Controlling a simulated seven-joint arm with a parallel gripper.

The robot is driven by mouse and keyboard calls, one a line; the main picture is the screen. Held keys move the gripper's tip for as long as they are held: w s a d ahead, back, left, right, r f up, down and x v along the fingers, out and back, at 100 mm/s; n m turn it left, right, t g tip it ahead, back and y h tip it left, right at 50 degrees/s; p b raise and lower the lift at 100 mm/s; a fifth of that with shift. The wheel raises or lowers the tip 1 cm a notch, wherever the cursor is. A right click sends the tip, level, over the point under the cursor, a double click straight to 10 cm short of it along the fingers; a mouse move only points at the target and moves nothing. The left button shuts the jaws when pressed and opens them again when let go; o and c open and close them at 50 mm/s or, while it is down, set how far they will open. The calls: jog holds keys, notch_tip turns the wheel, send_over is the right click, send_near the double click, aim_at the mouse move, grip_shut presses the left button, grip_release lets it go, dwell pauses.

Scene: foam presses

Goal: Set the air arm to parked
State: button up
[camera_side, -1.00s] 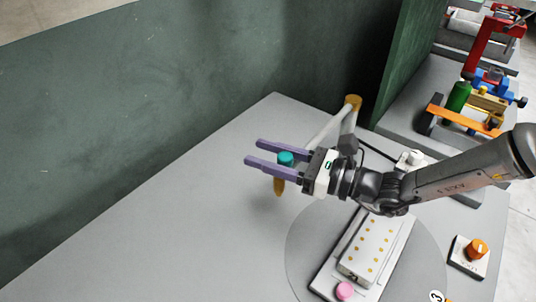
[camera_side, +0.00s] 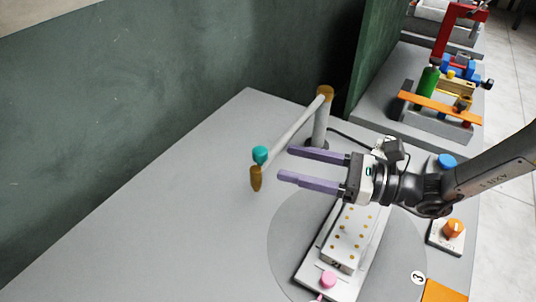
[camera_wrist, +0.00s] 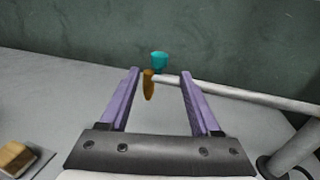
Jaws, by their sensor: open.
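The air arm (camera_side: 293,132) is a white tube reaching out from an upright post with a brass cap (camera_side: 325,92). At its free end are a teal knob (camera_side: 260,154) on top and a brown-gold nozzle (camera_side: 256,178) hanging below. My gripper (camera_side: 286,163) is open and empty, its purple fingers just right of the knob and apart from it in the side view. In the wrist view, the knob (camera_wrist: 159,61) and nozzle (camera_wrist: 148,85) lie ahead, between the finger lines. I see no mark for parked.
A white block with gold dots (camera_side: 350,235) sits on a round disc (camera_side: 290,235) below my gripper, with a pink knob (camera_side: 328,279) at its near end. An orange dial (camera_side: 453,228) stands right. A green wall (camera_side: 150,130) runs behind. The table's left part is clear.

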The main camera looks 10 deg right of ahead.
jog(key=shift+v, duration=1.65)
